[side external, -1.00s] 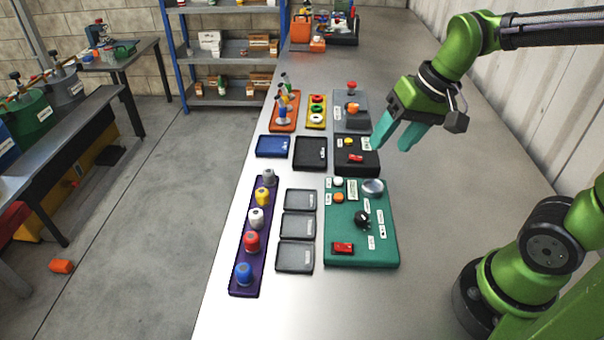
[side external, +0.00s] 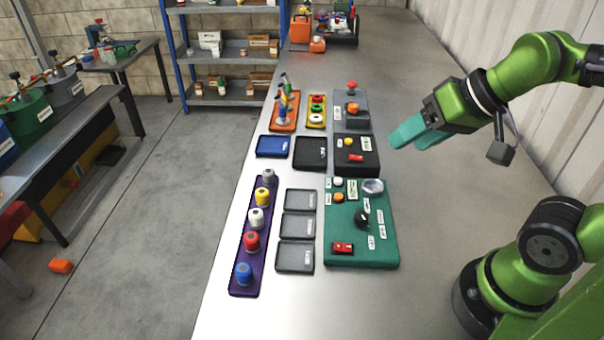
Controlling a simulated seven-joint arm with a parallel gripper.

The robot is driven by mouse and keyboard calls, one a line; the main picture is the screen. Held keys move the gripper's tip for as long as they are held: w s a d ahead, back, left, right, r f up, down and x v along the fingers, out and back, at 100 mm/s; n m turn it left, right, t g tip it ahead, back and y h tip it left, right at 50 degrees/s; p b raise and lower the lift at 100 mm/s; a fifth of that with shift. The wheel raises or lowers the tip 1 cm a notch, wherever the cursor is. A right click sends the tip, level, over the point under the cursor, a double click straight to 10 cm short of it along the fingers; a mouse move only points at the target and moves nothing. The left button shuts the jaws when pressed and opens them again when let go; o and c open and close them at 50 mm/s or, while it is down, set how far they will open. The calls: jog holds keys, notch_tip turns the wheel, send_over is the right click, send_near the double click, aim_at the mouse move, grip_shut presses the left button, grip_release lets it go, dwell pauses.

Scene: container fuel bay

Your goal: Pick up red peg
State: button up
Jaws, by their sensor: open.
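The red peg (side external: 251,242) stands upright on the purple strip tray (side external: 246,288) at the left edge of the bench, between the white peg (side external: 255,218) and the blue peg (side external: 243,273). A yellow peg (side external: 262,196) and a grey peg (side external: 268,176) stand farther up the same strip. My gripper (side external: 398,140) has teal fingers and is open and empty. It is above the bench to the right of the black panel, well up and right of the red peg, pointing left. The red peg is in full view.
The green panel (side external: 345,215) with knobs and a red switch and several grey trays (side external: 295,257) lie between the strip and my arm. Beyond are a black panel (side external: 368,166), a blue tray (side external: 272,146) and an orange rack (side external: 274,122). The near bench is bare.

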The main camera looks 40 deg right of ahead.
dwell(0.3)
jog(key=shift+o, duration=0.6)
